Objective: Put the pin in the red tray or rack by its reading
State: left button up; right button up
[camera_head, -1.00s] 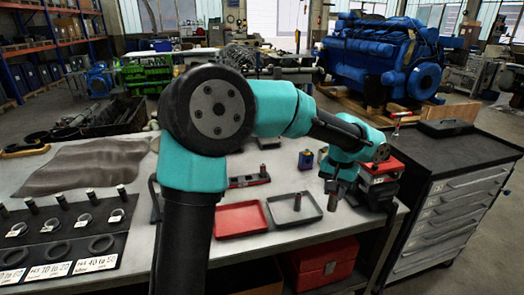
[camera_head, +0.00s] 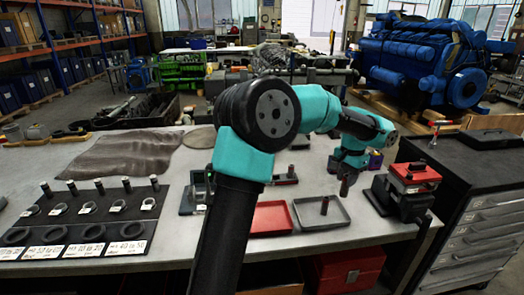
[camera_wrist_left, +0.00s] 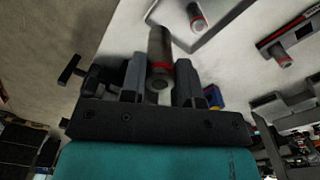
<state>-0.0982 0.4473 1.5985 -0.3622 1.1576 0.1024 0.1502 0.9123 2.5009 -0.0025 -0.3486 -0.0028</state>
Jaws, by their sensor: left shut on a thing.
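My left gripper (camera_head: 347,178) is shut on a dark metal pin with a red band (camera_wrist_left: 160,58), which hangs beneath it in the head view. It is near the right rear corner of a grey tray (camera_head: 343,222). A second pin (camera_head: 325,205) stands upright in that tray and also shows in the left wrist view (camera_wrist_left: 197,18). The empty red tray (camera_head: 271,218) lies just left of the grey one. A black rack board (camera_head: 85,222) at left holds several upright pins, rings and range labels, partly unreadable. My right gripper is not in view.
A red-topped black device (camera_head: 408,185) stands right of the gripper. A brown cloth (camera_head: 122,155) lies at the back left. A drawer cabinet (camera_head: 470,205) adjoins the table.

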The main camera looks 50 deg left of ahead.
pick_arm(q)
jog(key=s+a+f+m, duration=0.1)
jog(key=a+f+m, duration=0.1)
jog(key=a, duration=1.6)
jog(key=a+f+m, duration=0.3)
jog(key=a, duration=1.6)
jog(key=shift+s+a, duration=0.2)
jog(key=shift+s, duration=0.2)
jog(key=shift+f, duration=0.1)
jog(key=shift+f, duration=1.55)
jog(key=shift+f, duration=2.85)
